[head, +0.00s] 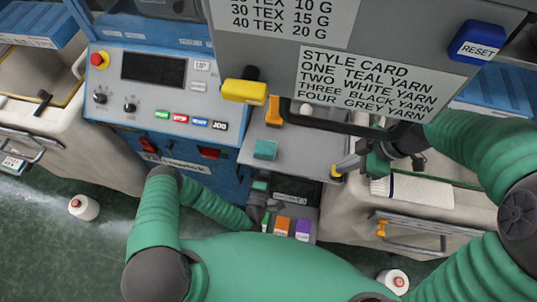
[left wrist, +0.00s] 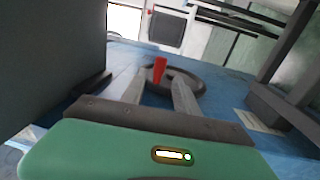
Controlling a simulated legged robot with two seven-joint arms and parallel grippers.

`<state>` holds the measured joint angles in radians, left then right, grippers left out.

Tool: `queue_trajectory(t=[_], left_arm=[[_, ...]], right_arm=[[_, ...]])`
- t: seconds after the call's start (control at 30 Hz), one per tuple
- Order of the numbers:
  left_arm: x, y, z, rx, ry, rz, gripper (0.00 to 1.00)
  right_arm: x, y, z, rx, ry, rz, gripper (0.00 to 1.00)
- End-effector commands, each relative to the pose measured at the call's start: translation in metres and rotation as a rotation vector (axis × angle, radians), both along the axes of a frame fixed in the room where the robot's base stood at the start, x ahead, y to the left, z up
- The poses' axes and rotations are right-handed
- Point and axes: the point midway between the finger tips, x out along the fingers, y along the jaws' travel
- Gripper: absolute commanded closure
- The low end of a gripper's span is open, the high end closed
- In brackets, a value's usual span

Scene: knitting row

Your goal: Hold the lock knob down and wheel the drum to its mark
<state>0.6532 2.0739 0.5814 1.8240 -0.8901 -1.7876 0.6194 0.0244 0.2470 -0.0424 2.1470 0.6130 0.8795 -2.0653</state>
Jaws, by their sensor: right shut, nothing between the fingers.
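In the left wrist view a dark round wheel (left wrist: 197,84) with an upright red handle (left wrist: 160,68) sits against a blue surface. My left gripper (left wrist: 160,86) points at it, its grey fingers apart on either side of the red handle; I cannot tell whether they touch it. In the head view my left gripper (head: 262,190) is low beside the blue machine, and the wheel is hidden. My right gripper (head: 348,163) is shut and empty, its tips at a small yellow knob (head: 337,172) on the grey plate's right edge. I cannot make out the drum or its mark.
A grey panel with a style card (head: 375,85) hangs over the middle. The blue machine's control panel (head: 155,85) is at left. A teal block (head: 265,150) and orange lever (head: 274,112) are on the grey plate (head: 300,150). A white cone (head: 84,207) stands on the floor.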

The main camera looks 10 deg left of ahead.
Motion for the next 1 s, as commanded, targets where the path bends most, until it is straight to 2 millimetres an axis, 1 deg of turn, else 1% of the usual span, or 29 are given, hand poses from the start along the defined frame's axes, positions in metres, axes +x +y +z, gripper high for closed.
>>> queue_trajectory(t=[0.03,0.13,0.17,0.23,0.27,0.4,0.5,0.6,0.7,0.83,0.93,1.0], left_arm=[[0.0,0.0,0.001,0.017,0.0,0.002,0.72],[0.0,0.001,0.007,0.129,0.001,0.011,0.85],[-0.001,0.001,0.009,0.185,0.003,0.016,0.89],[-0.002,0.002,0.017,0.355,0.007,0.031,0.98],[-0.003,0.003,0.021,0.438,0.01,0.039,1.0],[-0.007,0.005,0.039,0.867,0.023,0.071,1.0],[-0.01,0.007,0.051,1.147,0.03,0.088,1.0],[-0.013,0.009,0.059,1.364,0.036,0.099,1.0],[-0.015,0.01,0.064,1.498,0.038,0.105,1.0],[-0.013,0.01,0.066,1.565,0.04,0.109,1.0],[-0.002,0.011,0.067,1.566,0.039,0.111,1.0],[0.011,0.011,0.068,1.565,0.039,0.112,1.0]], right_arm=[[0.0,-0.001,-0.002,-0.002,0.0,-0.001,1.0],[0.0,-0.001,-0.002,-0.002,0.0,-0.001,1.0],[0.0,-0.001,-0.002,-0.002,0.0,-0.001,1.0],[0.0,-0.001,-0.002,-0.002,0.0,-0.001,1.0],[0.0,-0.001,-0.002,-0.002,0.0,-0.001,1.0],[0.0,-0.001,-0.002,-0.002,0.0,-0.001,1.0],[0.0,-0.001,-0.002,-0.002,0.0,-0.001,1.0],[0.0,-0.001,-0.002,-0.002,0.0,-0.001,1.0],[0.0,-0.001,-0.002,-0.002,0.0,-0.001,1.0],[0.0,-0.001,-0.002,-0.002,0.0,-0.001,1.0],[0.0,-0.001,-0.002,-0.002,0.0,-0.001,1.0],[0.0,-0.001,-0.002,-0.002,0.0,-0.001,1.0]])
